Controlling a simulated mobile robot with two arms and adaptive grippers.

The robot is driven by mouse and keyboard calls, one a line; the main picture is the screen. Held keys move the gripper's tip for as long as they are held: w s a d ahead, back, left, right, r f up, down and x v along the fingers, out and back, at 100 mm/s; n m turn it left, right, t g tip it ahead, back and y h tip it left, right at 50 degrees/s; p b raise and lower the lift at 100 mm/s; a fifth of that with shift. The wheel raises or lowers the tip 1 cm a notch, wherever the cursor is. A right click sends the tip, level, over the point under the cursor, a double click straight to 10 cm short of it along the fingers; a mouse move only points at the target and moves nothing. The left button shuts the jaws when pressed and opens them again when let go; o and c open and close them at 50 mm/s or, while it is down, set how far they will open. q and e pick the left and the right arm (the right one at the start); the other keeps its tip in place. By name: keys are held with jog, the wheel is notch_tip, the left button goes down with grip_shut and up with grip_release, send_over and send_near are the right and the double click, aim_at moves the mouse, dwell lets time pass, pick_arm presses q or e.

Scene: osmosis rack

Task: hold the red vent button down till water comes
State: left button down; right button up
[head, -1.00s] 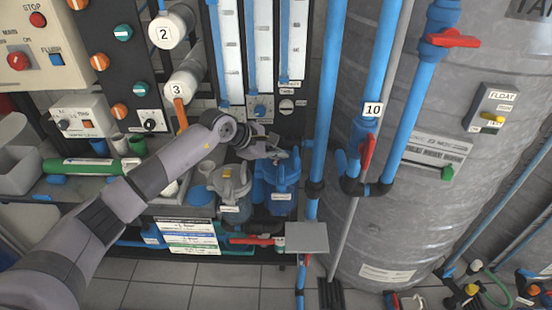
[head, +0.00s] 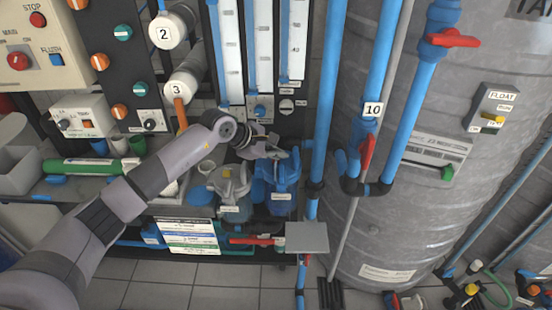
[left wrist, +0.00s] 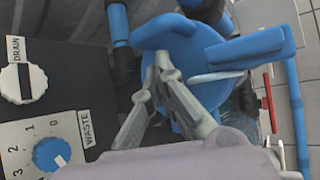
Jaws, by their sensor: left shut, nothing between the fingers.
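My left gripper (head: 278,153) is shut and empty, over the top of the blue filter housing (head: 283,178) at the rack's lower middle. In the left wrist view my left gripper's fingertips (left wrist: 163,62) lie together against or just above the blue housing's cap (left wrist: 180,45); I cannot tell whether they touch it. The red vent button is not visible in either view; the fingers may cover it. No water shows at the cap. A clear-bowled housing with a grey cap (head: 228,178) stands just left of the blue one. My right gripper is not in view.
Blue pipes (head: 325,100) rise close to the right of the blue housing, before the large grey tank (head: 440,90). A grey plate (head: 306,237) stands out below. In the left wrist view a drain knob (left wrist: 22,84) and a waste knob (left wrist: 51,154) sit at left.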

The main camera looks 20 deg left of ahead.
aim_at(277, 162)
pick_arm(q)
jog(key=shift+r, duration=0.1)
dwell(0.6)
jog(key=shift+r+p, duration=0.4)
jog(key=shift+r, duration=0.4)
notch_tip(277, 162, up, 5)
jog(key=shift+p, duration=1.2)
jog(key=shift+f, duration=0.1)
